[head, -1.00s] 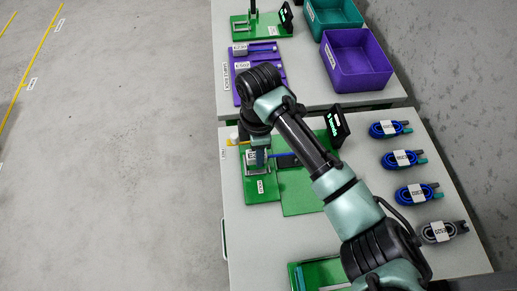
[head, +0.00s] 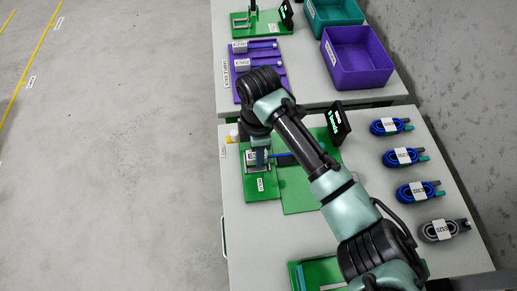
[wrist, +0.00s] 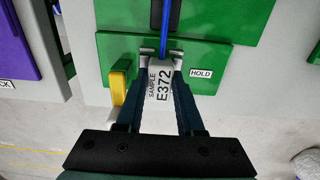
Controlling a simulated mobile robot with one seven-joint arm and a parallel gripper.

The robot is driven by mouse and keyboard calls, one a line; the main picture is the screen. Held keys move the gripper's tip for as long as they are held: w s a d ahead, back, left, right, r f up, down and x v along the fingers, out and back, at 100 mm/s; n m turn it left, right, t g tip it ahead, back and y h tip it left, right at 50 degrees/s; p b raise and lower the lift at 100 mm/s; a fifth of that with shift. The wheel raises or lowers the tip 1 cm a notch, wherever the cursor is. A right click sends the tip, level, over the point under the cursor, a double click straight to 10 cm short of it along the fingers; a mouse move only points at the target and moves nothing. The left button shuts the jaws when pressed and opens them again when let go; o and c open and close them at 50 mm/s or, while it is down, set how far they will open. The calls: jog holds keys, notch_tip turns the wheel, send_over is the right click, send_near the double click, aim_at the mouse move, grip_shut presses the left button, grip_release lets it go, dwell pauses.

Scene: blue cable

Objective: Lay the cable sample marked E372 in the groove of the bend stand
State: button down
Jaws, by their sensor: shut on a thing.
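The cable sample marked E372 shows in the wrist view as a white tag (wrist: 162,82) between my fingers, with a thin blue cable (wrist: 163,32) running away from it. My gripper (wrist: 162,70) is shut on the tag. The green bend stand (wrist: 215,55) lies below it, with a grey bracket at the tag's far end, a yellow lever to the left and a HOLD label. The cable runs toward a dark strip on the stand; I cannot tell whether it sits in the groove. In the head view my gripper (head: 258,158) is over the stand's left part (head: 263,188).
Several coiled cables (head: 403,157) lie along the bench's right side. A small display (head: 338,122) stands behind my forearm. Purple (head: 360,70) and teal bins are on the far bench, beside a purple rack (head: 268,80). Another green stand (head: 318,268) is near.

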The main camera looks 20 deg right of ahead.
jog(key=shift+f+b, duration=0.3)
jog(key=shift+f, duration=0.4)
dwell(0.4)
jog(key=shift+c, duration=2.2)
grip_release()
jog(key=shift+r, duration=0.1)
jog(key=shift+r+p, duration=3.9)
